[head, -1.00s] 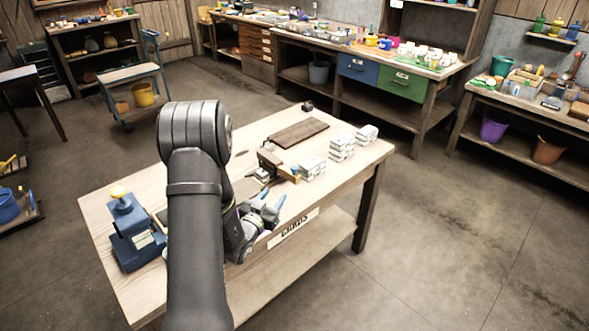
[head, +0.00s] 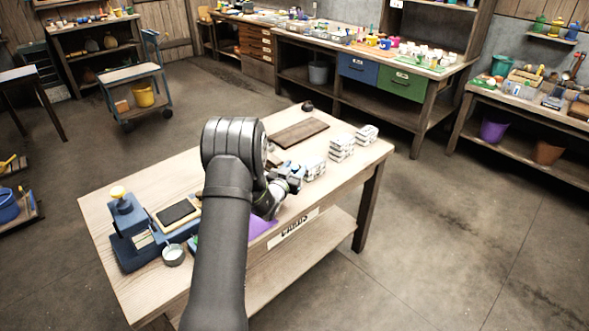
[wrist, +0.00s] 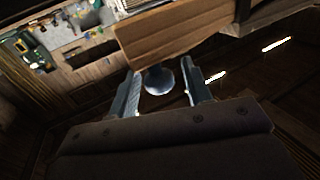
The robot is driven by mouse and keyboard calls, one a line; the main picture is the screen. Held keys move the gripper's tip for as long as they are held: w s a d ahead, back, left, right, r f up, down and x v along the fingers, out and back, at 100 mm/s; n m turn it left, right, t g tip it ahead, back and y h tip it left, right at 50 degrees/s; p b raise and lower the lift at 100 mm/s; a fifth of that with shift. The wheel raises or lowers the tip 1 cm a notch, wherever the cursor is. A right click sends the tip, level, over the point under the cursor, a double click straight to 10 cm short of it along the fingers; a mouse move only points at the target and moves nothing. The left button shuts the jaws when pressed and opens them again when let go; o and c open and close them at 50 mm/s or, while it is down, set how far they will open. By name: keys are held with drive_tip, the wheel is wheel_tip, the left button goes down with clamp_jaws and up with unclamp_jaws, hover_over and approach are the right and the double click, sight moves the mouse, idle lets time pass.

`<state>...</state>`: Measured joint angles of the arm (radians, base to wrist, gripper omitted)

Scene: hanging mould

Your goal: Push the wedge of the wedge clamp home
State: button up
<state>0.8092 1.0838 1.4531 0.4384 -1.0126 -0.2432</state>
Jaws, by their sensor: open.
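The wedge clamp is largely hidden behind my arm and gripper in the head view; only a small brown part (head: 273,159) shows there. I cannot make out the wedge in that view. My gripper (head: 294,176) is low over the right part of the table, beside the white stacks. In the wrist view my gripper (wrist: 162,67) has its two fingers apart. A wooden block (wrist: 185,35) lies just beyond the fingertips; I cannot tell whether it is the clamp or its wedge. A round grey thing (wrist: 158,81) shows between the fingers, and contact is unclear.
Several white stacked boxes (head: 342,149) stand right of my gripper. A dark brown board (head: 299,133) lies behind. A blue device with a yellow knob (head: 119,193), a black pad (head: 178,213) and a small round tin (head: 173,255) are at left. A purple sheet (head: 262,227) lies near the front edge.

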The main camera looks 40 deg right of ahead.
drive_tip(key=shift+c, duration=0.5)
clamp_jaws()
drive_tip(key=w, duration=0.5)
drive_tip(key=shift+w+r, duration=0.15)
drive_tip(key=shift+w, duration=0.15)
drive_tip(key=shift+w+r, duration=0.1)
drive_tip(key=shift+r, duration=0.1)
drive_tip(key=shift+c, duration=0.5)
unclamp_jaws()
drive_tip(key=shift+o, duration=1)
drive_tip(key=shift+f, duration=0.25)
